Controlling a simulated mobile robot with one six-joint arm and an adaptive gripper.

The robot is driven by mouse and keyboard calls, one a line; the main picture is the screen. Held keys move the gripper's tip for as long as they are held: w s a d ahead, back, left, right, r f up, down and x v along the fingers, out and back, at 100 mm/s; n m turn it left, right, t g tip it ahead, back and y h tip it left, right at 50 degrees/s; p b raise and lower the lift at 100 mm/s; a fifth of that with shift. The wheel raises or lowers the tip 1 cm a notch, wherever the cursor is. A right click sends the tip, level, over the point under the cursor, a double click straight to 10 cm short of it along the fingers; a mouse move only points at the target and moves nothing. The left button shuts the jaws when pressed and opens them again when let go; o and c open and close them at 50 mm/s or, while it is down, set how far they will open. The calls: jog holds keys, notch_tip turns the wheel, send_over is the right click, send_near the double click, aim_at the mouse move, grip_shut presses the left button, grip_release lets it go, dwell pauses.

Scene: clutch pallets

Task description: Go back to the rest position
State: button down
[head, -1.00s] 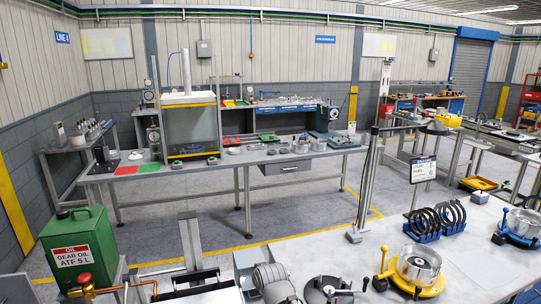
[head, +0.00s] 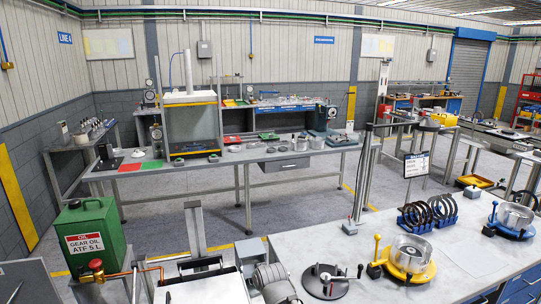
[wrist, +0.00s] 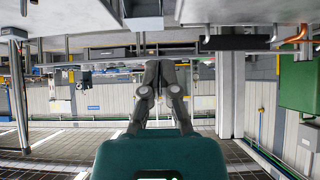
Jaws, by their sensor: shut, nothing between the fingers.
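My gripper (wrist: 160,70) shows in the wrist view, where the scene appears upside down. Its two dark grey fingers are together with nothing between them, and its green body fills the bottom of that view. The fingers touch nothing that I can make out. I cannot make out the gripper in the head view. There, a yellow clutch pallet (head: 424,267) carrying a metal part stands on the near bench (head: 460,258). A blue pallet (head: 490,231) stands farther right, beside a blue rack of black rings (head: 427,223).
A green oil can (head: 94,235) stands at the lower left. A black disc fixture (head: 322,285) is at the near bench's front. A sign on a stand (head: 417,164) rises behind this bench. The grey floor (head: 200,206) before the far workbench (head: 180,172) is open.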

jog(key=s+d+f+m+g+h+b, duration=0.1)
jog(key=s+d+f+g+b, duration=0.3)
jog(key=d+f, duration=0.5)
jog(key=s+d+f+m+g+h+b, duration=0.1)
jog(key=s+d+f+m+g+b, duration=0.1)
jog(key=s+d+f+g+b, duration=0.3)
jog(key=s+d+f+b, duration=0.4)
jog(key=s+d+f, duration=0.1)
jog(key=d, duration=0.2)
jog(key=shift+f+h, duration=0.25)
jog(key=shift+h, duration=0.15)
jog(key=shift+w, duration=0.1)
